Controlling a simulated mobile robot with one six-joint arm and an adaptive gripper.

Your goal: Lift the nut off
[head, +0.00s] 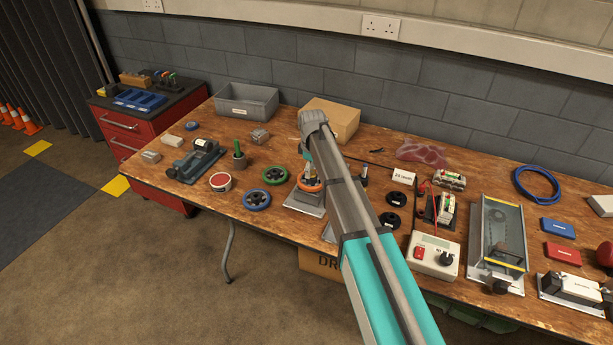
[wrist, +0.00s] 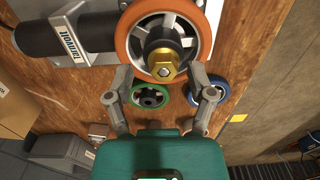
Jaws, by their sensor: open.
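A brass hex nut (wrist: 164,66) sits at the centre of an orange wheel (wrist: 185,25) in the wrist view. The wheel has a light hub and is mounted on a grey plate (head: 304,207), where its orange rim shows in the head view (head: 309,185). My gripper (wrist: 160,76) is open and empty. Its two fingertips stand on either side of the nut, near the wheel's lower rim, with a gap to the nut on both sides. Whether the fingertips are level with the nut is hard to tell. In the head view my arm hides the nut.
A green wheel (head: 274,175) and a blue wheel (head: 257,200) lie left of the mounted wheel. A black cylinder (wrist: 70,35) lies beside it in the wrist view. A cardboard box (head: 333,121) and grey bin (head: 247,102) stand behind. Black discs (head: 397,202) lie to the right.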

